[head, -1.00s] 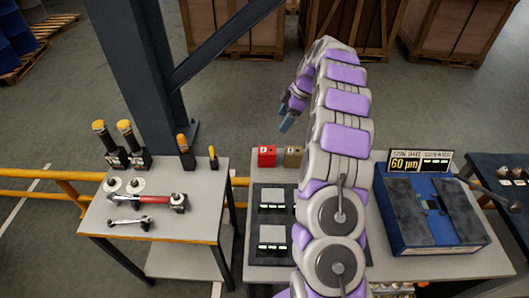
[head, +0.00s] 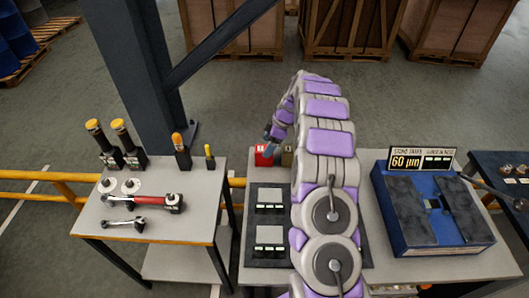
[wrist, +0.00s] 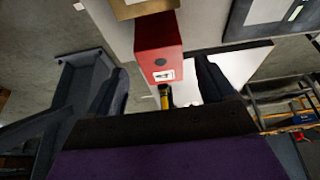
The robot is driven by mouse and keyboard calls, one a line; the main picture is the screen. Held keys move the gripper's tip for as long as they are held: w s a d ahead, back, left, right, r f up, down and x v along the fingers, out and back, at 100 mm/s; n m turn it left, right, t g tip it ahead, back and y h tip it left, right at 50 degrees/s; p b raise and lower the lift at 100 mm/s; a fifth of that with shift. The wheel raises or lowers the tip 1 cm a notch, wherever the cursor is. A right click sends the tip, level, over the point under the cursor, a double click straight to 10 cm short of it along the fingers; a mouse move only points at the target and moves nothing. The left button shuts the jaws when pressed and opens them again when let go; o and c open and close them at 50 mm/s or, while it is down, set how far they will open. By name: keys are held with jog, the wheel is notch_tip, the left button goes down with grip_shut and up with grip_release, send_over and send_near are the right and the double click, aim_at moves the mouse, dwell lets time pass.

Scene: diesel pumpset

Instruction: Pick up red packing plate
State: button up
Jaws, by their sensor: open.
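The red packing plate (head: 262,157) shows as a small red block at the back left edge of the middle table, partly covered by my gripper in the head view. It also shows in the wrist view (wrist: 157,52), upper middle, with a white label and a dark round spot. My gripper (head: 272,133) is at the block's upper right in the head view. In the wrist view my gripper (wrist: 160,84) has its fingers apart, one on each side of the block in the picture. It is empty. I cannot tell whether the fingers touch the block.
A tan block (head: 287,157) stands right beside the red one. Two dark trays (head: 258,230) lie in front. A blue box (head: 432,243) with dark plates is at the right. The left table (head: 148,235) holds tools. A dark post (head: 135,75) rises behind it.

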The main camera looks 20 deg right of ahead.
jog(key=shift+x, duration=0.95)
jog(key=shift+a+r, duration=0.1)
jog(key=shift+a, duration=0.25)
jog(key=shift+c, duration=0.6)
jog(key=c, duration=0.3)
jog(key=shift+d, duration=0.3)
jog(key=c, duration=0.6)
jog(key=shift+a, duration=0.1)
jog(key=c, duration=0.5)
